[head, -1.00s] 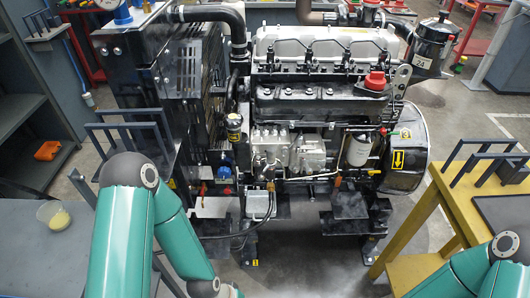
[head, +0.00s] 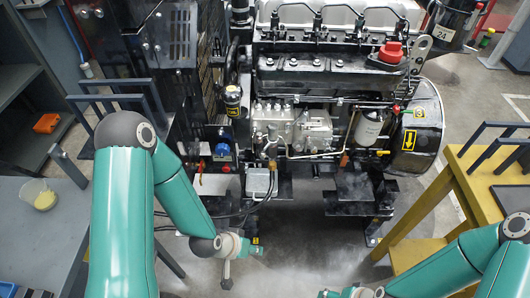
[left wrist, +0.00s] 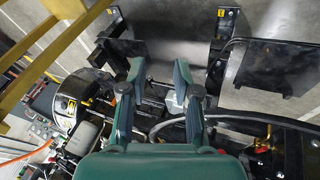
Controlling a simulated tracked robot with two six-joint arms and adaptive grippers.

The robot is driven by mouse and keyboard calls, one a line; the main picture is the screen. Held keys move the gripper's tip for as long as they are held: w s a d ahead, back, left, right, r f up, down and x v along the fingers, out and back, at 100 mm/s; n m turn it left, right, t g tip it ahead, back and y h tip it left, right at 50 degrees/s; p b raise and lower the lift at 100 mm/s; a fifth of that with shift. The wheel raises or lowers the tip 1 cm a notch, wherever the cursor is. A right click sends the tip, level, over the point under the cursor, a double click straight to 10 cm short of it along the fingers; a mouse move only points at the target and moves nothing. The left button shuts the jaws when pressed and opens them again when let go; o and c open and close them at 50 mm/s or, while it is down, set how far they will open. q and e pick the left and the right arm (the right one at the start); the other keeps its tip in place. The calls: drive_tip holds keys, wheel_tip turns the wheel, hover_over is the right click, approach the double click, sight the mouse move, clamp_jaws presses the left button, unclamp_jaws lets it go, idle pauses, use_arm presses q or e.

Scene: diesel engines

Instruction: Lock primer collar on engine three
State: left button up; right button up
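The diesel engine (head: 330,85) stands ahead with a silver top, a red cap (head: 390,53) and a silver fuel pump (head: 285,125) on its near side. A white filter canister (head: 368,128) hangs right of the pump. I cannot tell which part is the primer collar. My left gripper (head: 243,262) is in front of the engine, low, apart from it. In the left wrist view my left gripper (left wrist: 159,72) has its fingers spread with nothing between them. My right gripper (head: 336,293) is at the bottom edge, mostly cut off.
A yellow bench (head: 460,190) stands at the right. A grey table (head: 45,225) with a small cup (head: 43,198) stands at the left. Black hoses (head: 215,215) and a black bracket (head: 355,200) lie low before the engine. The floor between the arms is clear.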

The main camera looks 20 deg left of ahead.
use_arm(q)
drive_tip(key=w+a+m+t+b, duration=0.1)
drive_tip(key=w+a+t+b, duration=0.4)
drive_tip(key=w, duration=0.4)
drive_tip(key=m+t+b, duration=0.3)
drive_tip(key=t+b, duration=0.4)
drive_tip(key=t, duration=0.1)
approach(266, 147)
drive_tip(key=shift+h, duration=0.4)
drive_tip(key=x, duration=0.3)
drive_tip(key=p+x, duration=0.1)
drive_tip(key=x, duration=0.6)
drive_tip(key=shift+a+f+p, duration=0.2)
drive_tip(key=shift+a+p, duration=0.1)
use_arm(e)
wheel_tip(266, 147, down, 13)
drive_tip(key=shift+r, duration=0.15)
use_arm(q)
clamp_jaws()
